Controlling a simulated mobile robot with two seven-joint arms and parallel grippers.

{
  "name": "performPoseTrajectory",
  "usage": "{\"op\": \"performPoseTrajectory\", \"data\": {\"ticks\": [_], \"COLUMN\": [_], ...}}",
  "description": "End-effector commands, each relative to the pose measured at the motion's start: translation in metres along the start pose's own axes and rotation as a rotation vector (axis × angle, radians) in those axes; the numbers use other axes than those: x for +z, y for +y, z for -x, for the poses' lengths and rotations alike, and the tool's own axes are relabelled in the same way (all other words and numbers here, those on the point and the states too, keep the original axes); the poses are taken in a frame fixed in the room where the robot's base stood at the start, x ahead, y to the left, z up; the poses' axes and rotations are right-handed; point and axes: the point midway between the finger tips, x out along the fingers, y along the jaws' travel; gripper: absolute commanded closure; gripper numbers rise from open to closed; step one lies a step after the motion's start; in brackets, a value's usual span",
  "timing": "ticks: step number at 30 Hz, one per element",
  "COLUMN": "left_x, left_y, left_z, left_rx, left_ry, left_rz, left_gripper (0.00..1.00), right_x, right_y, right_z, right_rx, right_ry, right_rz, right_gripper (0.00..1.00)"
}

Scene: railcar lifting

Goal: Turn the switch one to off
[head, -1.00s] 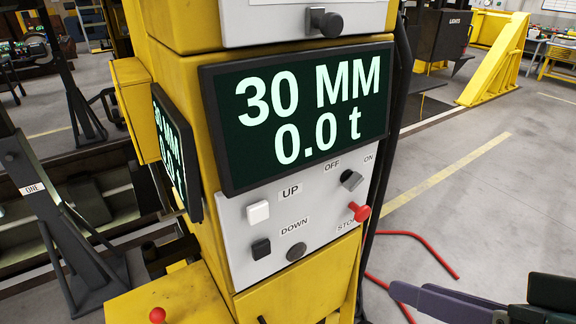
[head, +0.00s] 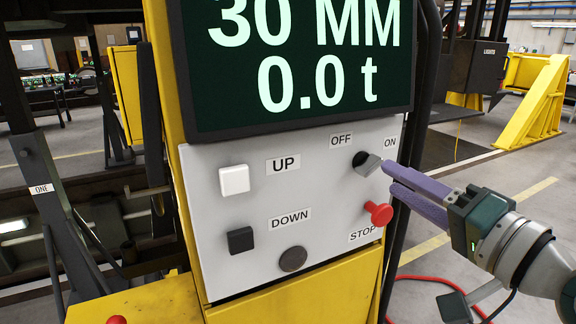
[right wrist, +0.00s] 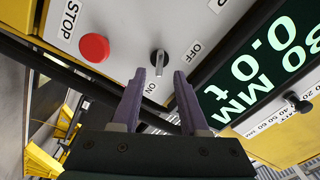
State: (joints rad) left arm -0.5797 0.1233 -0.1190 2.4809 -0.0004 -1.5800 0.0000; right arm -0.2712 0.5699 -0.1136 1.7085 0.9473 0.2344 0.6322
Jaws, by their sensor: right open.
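The rotary switch (head: 368,163) is a dark knob with a grey handle on the light grey control panel (head: 330,210), between the OFF and ON labels. Its handle points toward the ON side; it also shows in the right wrist view (right wrist: 159,60). My right gripper (head: 389,177), with purple fingers, is open just in front and to the right of the switch. My left gripper is not in view.
A red STOP button (head: 379,213) sits close below the switch. A white UP button (head: 234,180) and black DOWN button (head: 240,240) are to the left. The display (head: 295,60) reads 30 MM, 0.0 t. A label ONE (head: 41,189) is on a dark stand.

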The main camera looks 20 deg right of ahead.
Motion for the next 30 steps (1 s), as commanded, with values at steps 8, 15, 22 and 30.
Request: {"op": "performPoseTrajectory", "data": {"ticks": [8, 15, 22, 30], "left_x": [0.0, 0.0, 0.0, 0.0], "left_y": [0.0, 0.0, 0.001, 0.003], "left_z": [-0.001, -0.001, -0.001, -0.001], "left_rx": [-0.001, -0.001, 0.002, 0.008], "left_ry": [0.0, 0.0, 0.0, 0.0], "left_rz": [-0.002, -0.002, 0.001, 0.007], "left_gripper": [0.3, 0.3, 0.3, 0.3], "right_x": [0.001, 0.001, 0.001, 0.001], "right_y": [0.0, 0.0, 0.0, 0.0], "right_z": [-0.036, -0.043, -0.042, -0.042], "right_rx": [0.0, 0.001, 0.001, 0.001], "right_ry": [-0.001, -0.002, -0.002, -0.002], "right_rz": [0.0, 0.001, 0.001, 0.001], "right_gripper": [0.56, 0.56, 0.64, 0.94]}}
